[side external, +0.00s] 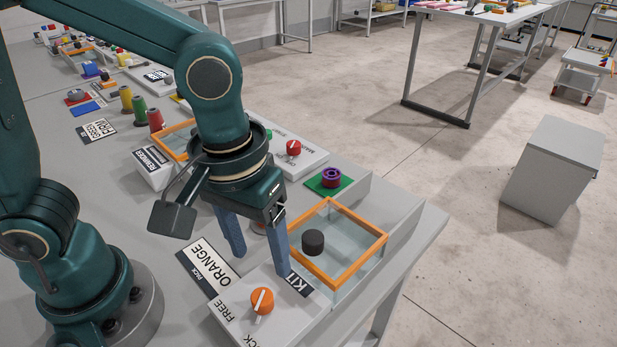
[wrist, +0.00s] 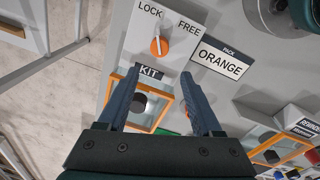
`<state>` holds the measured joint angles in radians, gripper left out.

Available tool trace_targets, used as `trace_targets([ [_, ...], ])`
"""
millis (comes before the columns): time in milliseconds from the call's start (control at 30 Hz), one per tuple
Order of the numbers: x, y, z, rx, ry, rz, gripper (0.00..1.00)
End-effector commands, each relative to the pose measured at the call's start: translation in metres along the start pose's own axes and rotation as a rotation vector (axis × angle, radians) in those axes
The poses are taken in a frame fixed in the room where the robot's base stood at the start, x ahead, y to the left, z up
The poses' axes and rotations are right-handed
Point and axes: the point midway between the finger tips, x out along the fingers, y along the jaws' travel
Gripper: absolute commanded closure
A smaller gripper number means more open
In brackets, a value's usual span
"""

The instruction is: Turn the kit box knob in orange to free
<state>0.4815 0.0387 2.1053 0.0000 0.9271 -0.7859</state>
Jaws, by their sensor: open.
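The orange knob (side external: 262,300) with a white pointer line sits on the grey kit box top (side external: 232,308), and shows in the wrist view (wrist: 159,47). Its pointer lies closer to the LOCK label (wrist: 150,11) than to the FREE label (wrist: 189,28). A KIT label (wrist: 149,71) is on the same box. My gripper (side external: 262,262) is open and empty, fingers pointing down, above the box and beside the knob. In the wrist view my gripper (wrist: 160,73) has its fingertips on either side of the KIT label, short of the knob.
An orange-framed glass case (side external: 352,272) with a dark round knob (side external: 313,242) adjoins the kit box. A PACK ORANGE card (side external: 208,267) lies beside it. A purple ring on a green square (side external: 329,180) and a red knob (side external: 294,148) stand farther back.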

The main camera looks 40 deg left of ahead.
Motion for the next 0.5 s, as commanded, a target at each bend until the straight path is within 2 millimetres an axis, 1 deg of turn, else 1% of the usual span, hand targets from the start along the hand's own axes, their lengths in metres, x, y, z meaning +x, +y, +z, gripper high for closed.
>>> trace_targets([
  [33, 0.007, 0.003, 0.006, 0.031, -0.023, -0.021, 0.33],
  [200, 0.019, 0.006, 0.018, 0.078, -0.055, -0.052, 0.33],
  [267, 0.022, 0.006, 0.018, 0.081, -0.055, -0.051, 0.33],
  [500, 0.05, 0.004, 0.02, 0.079, -0.056, -0.053, 0.33],
])
